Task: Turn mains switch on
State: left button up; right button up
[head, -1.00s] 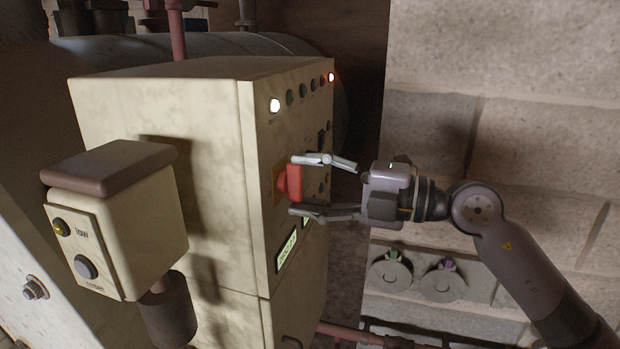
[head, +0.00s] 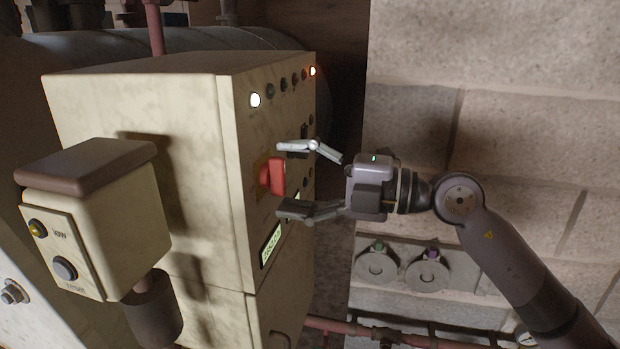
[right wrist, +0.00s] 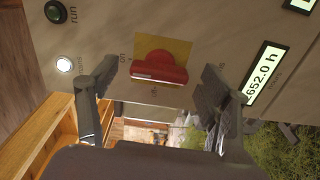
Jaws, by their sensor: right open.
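The mains switch is a red rotary handle (head: 272,176) on a yellow plate, on the right-hand face of the cream cabinet (head: 150,105). In the right wrist view the handle (right wrist: 158,70) lies crosswise in the picture, with small "on" and "off" lettering around the plate. My right gripper (head: 281,178) is open, one finger above the handle and one below it in the head view. In the right wrist view the fingers (right wrist: 158,72) stand either side of the handle, with visible gaps. My left gripper is not in view.
A row of lamps (head: 284,85) runs along the cabinet's top edge, one lit white and one red. A lit display (head: 271,246) sits below the switch. A small control box (head: 95,225) stands at front left. A block wall (head: 500,110) is behind my right arm.

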jog(key=v, duration=1.2)
dwell(1.8)
